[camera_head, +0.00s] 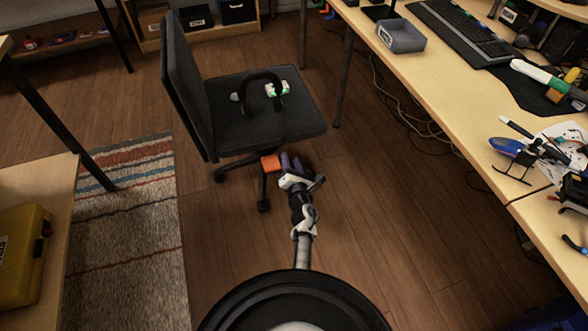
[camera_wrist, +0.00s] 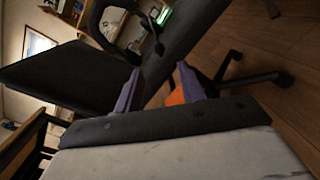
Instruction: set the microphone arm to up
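A black headset (camera_head: 263,76) with white and green earcups rests on the seat of the office chair (camera_head: 229,121). I cannot clearly make out its microphone arm or which way it points. In the wrist view the dark headband (camera_wrist: 92,18) shows at the top, partly cut off by the frame edge. My gripper (camera_head: 291,161) is in front of and below the seat's near edge, apart from the headset. In the wrist view the purple fingers of my gripper (camera_wrist: 158,85) stand apart with nothing seen between their tips.
An orange block-like piece (camera_head: 270,163) shows beside my fingers; I cannot tell whether it is attached. The chair's backrest (camera_head: 188,88) rises at the left. A long desk (camera_head: 455,95) runs along the right. A striped rug (camera_head: 125,230) lies left. Floor between chair and desk is clear.

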